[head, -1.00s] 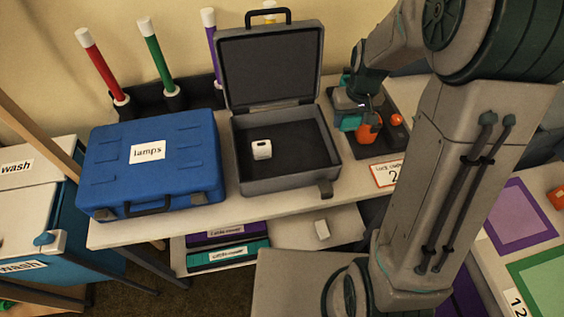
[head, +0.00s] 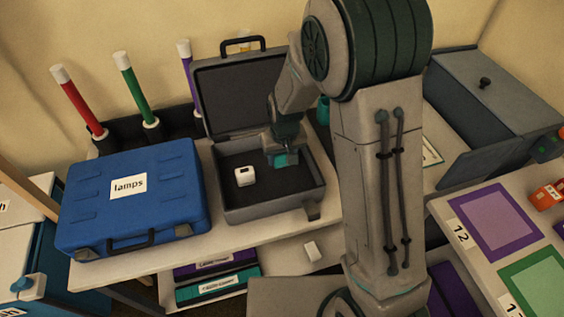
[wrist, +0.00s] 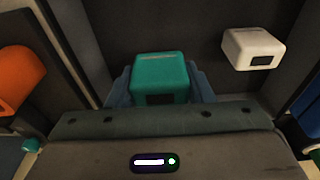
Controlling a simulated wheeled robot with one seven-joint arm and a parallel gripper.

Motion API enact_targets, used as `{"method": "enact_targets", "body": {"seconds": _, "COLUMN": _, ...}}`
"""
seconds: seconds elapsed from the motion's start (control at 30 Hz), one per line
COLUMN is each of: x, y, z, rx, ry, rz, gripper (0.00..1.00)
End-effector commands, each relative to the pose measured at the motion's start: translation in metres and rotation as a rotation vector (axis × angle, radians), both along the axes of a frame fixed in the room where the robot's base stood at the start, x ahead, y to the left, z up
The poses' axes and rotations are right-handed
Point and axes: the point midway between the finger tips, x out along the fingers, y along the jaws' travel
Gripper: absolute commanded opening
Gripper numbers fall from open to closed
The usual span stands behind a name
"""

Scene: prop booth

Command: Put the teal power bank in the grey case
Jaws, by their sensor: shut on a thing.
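The teal power bank (wrist: 160,78) is held between the two fingers of my gripper (head: 283,155) in the wrist view. In the head view it shows as a small teal patch (head: 286,160) below the gripper. The grey case (head: 262,211) stands open on the shelf, lid upright at the back. My gripper is over the right part of its dark interior. I cannot tell whether the power bank touches the floor of the case. A white block (head: 245,176) with a dark window sits inside the case; it also shows in the wrist view (wrist: 253,48).
A closed blue case marked "lamps" (head: 130,195) stands left of the grey case. Red (head: 79,102), green (head: 135,88) and purple sticks stand behind. An orange object (wrist: 18,78) lies beyond the case wall in the wrist view. The case floor between white block and gripper is clear.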

Motion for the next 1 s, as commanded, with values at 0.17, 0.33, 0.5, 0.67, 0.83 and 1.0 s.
{"method": "enact_targets", "body": {"seconds": 0.17, "x": -0.001, "y": -0.001, "z": -0.023, "rx": -0.002, "ry": 0.004, "rz": 0.001, "gripper": 0.21}}
{"method": "enact_targets", "body": {"seconds": 0.33, "x": 0.0, "y": 0.0, "z": -0.037, "rx": 0.0, "ry": 0.0, "rz": -0.001, "gripper": 0.21}}
{"method": "enact_targets", "body": {"seconds": 0.5, "x": 0.0, "y": 0.0, "z": -0.039, "rx": 0.0, "ry": -0.001, "rz": 0.0, "gripper": 0.21}}
{"method": "enact_targets", "body": {"seconds": 0.67, "x": 0.0, "y": 0.0, "z": -0.041, "rx": 0.0, "ry": 0.0, "rz": 0.0, "gripper": 0.21}}
{"method": "enact_targets", "body": {"seconds": 0.83, "x": 0.0, "y": 0.0, "z": -0.042, "rx": 0.0, "ry": 0.0, "rz": 0.0, "gripper": 0.69}}
{"method": "enact_targets", "body": {"seconds": 1.0, "x": 0.0, "y": 0.0, "z": -0.042, "rx": 0.0, "ry": 0.0, "rz": 0.0, "gripper": 0.69}}
